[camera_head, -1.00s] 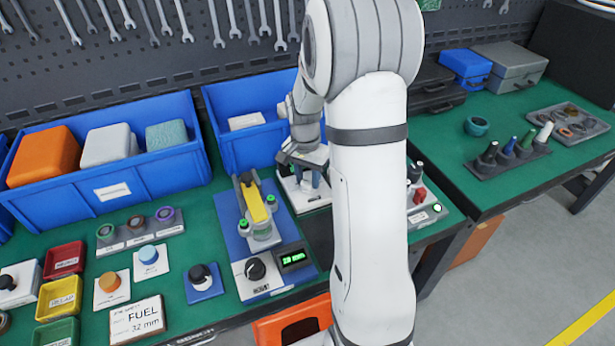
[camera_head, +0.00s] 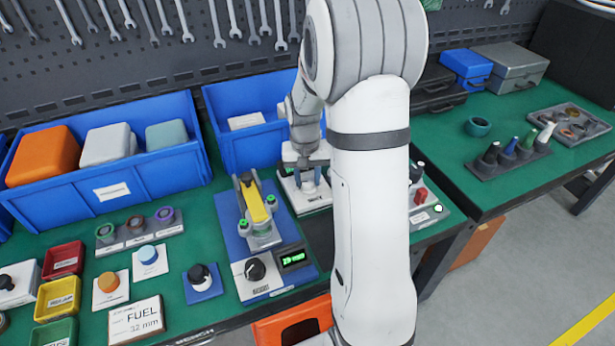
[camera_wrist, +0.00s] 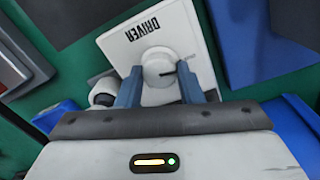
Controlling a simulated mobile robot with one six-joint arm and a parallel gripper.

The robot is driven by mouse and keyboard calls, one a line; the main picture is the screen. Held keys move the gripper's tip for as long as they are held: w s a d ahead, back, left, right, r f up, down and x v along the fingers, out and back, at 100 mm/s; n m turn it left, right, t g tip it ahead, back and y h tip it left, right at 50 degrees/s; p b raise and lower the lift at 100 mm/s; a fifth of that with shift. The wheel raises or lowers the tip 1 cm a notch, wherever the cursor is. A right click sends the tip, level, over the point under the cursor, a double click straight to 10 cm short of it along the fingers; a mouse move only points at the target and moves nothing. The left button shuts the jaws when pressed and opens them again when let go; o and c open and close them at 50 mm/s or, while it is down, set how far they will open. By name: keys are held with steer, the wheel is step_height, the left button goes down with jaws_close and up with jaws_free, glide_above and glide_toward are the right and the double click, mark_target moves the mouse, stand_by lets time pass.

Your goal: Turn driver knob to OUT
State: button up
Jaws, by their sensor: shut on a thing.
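The driver unit is a white panel (camera_wrist: 148,37) marked DRIVER, its lettering upside down in the wrist view. Its round pale knob (camera_wrist: 157,62) carries a short dark mark pointing right in that view. My gripper (camera_wrist: 160,85) has its two blue fingers on either side of the knob and is shut on it. In the head view my gripper (camera_head: 311,180) is low over the white driver panel (camera_head: 316,205), partly hidden by my arm. I cannot read an OUT marking.
Left of the driver stands a blue fixture (camera_head: 232,222) with a yellow bar, a black knob (camera_head: 255,269) and a green-lit display (camera_head: 294,258). A blue bin (camera_head: 235,150) is close behind. A box with a red control (camera_head: 420,197) sits to the right.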

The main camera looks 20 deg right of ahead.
mark_target(306, 181)
stand_by(0.3)
steer(key=o, duration=1)
steer(key=shift+c, duration=0.2)
steer(key=shift+w+a+r, duration=0.1)
steer(key=shift+r, duration=1.85)
steer(key=shift+a+r, duration=0.1)
steer(key=shift+r, duration=1.85)
